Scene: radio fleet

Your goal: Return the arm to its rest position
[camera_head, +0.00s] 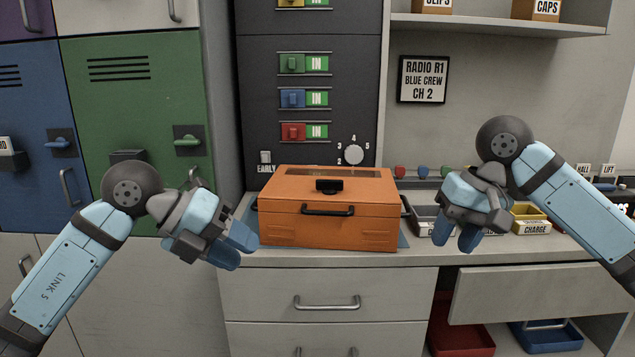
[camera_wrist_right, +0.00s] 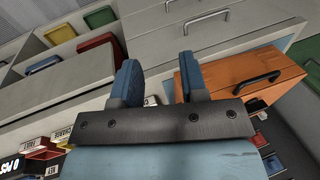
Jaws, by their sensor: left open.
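My left gripper (camera_head: 236,248) is in front of the left side of the orange case, with its fingers pointing right and down. It is open and appears empty. My right gripper (camera_head: 456,238) hangs over the counter's front edge, right of the case, fingers pointing down. In the right wrist view its two blue fingers (camera_wrist_right: 157,82) are spread apart with nothing between them. Both arms are bent and raised in front of the counter.
The closed orange case (camera_head: 345,233) sits on the counter; it also shows in the right wrist view (camera_wrist_right: 225,72). A drawer (camera_head: 540,293) stands out at right. Red (camera_head: 462,338) and blue bins (camera_head: 545,337) sit below it. A yellow charge tray (camera_head: 530,213) is at right.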

